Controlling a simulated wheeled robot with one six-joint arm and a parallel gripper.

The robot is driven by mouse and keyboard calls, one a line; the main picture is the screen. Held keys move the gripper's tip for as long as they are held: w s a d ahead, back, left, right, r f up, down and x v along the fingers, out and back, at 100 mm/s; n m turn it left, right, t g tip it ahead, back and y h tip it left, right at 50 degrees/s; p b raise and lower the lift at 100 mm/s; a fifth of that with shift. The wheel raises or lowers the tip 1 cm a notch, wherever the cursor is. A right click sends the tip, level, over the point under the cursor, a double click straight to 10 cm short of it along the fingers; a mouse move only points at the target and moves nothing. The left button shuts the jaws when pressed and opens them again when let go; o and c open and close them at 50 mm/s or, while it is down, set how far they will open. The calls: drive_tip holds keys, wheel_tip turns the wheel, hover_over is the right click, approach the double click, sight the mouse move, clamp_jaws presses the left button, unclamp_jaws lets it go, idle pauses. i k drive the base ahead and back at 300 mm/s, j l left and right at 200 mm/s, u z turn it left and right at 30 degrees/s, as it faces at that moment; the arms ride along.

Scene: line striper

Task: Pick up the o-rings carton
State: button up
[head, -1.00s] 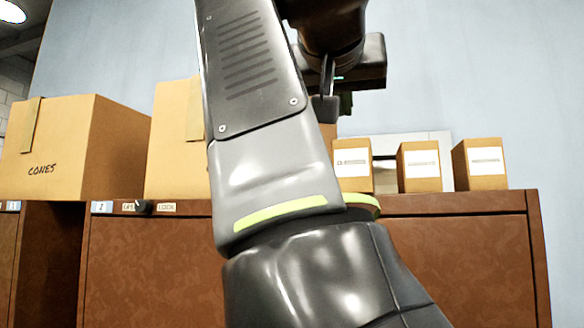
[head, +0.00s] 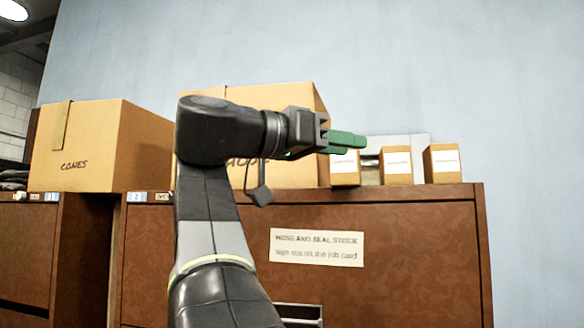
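Three small cardboard cartons with white labels stand in a row on the brown cabinet (head: 400,235): a left one (head: 345,172), a middle one (head: 396,166) and a right one (head: 442,163). The label print is too small to read now, so I cannot tell for sure which is the o-rings carton. In the earlier frame the left label seems to start with "O-". My gripper (head: 358,145), with green fingers pointing right, is in front of the left carton's upper part and hides some of it. I see no carton held, and the finger gap is not clear.
A large carton marked CONES (head: 80,150) stands at the left. Another large carton (head: 290,100) stands behind my arm, its lettering partly hidden. A pale panel (head: 415,142) is behind the small cartons. The cabinet front carries a paper sign (head: 317,247).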

sight(344, 170)
drive_tip(key=l+u, duration=0.2)
drive_tip(key=u, duration=1.25)
drive_tip(key=k+l, duration=0.1)
drive_tip(key=l, duration=0.25)
drive_tip(key=k+l+u, duration=0.1)
drive_tip(key=l, duration=0.3)
drive_tip(key=k+l, duration=0.1)
drive_tip(key=l, duration=0.25)
drive_tip(key=k+l+u, duration=0.1)
drive_tip(key=l, duration=0.25)
